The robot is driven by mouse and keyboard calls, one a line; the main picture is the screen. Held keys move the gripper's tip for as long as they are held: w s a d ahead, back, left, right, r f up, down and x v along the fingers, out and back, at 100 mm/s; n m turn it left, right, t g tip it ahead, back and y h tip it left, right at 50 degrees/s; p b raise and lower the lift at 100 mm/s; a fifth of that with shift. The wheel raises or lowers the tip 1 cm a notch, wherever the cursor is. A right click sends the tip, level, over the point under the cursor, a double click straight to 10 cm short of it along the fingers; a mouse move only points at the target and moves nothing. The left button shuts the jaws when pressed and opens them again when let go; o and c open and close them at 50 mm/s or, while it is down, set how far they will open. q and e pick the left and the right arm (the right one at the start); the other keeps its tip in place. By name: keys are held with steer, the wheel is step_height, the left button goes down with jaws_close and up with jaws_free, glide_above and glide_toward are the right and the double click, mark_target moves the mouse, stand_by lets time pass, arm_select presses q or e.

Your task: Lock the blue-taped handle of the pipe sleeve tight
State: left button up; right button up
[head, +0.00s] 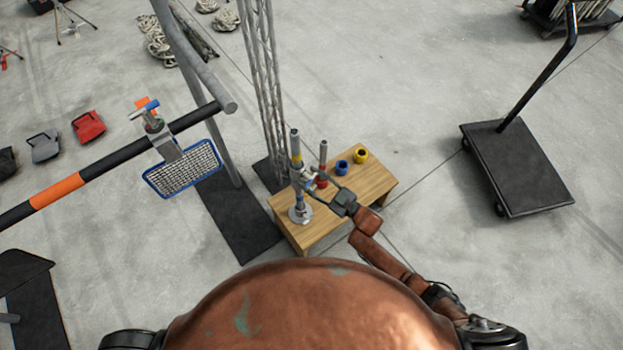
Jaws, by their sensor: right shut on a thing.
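A grey upright pipe (295,145) with yellow tape stands on a round metal base (300,214) at the left of a wooden table (370,187). The pipe sleeve (297,176) sits around its middle, with small blue marks low on the pipe. My right gripper (311,184) reaches in from the right and is shut at the sleeve, seemingly on its handle. The handle's blue tape and its exact angle are too small and partly covered to tell. My left gripper is not in view.
A short rod (323,153) with a red roll (321,183) stands close behind my gripper. Blue (341,168) and yellow (361,156) tape rolls lie farther back. A lattice tower (262,70) rises behind. A clamp (154,122) with a mesh panel hangs left; a cart (517,165) stands right.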

steer(key=shift+m, duration=0.5)
steer(key=o, duration=1.2)
steer(key=shift+s+d, duration=0.1)
steer(key=v, duration=1.1)
steer(key=shift+s+d, duration=0.25)
steer(key=shift+d, duration=0.05)
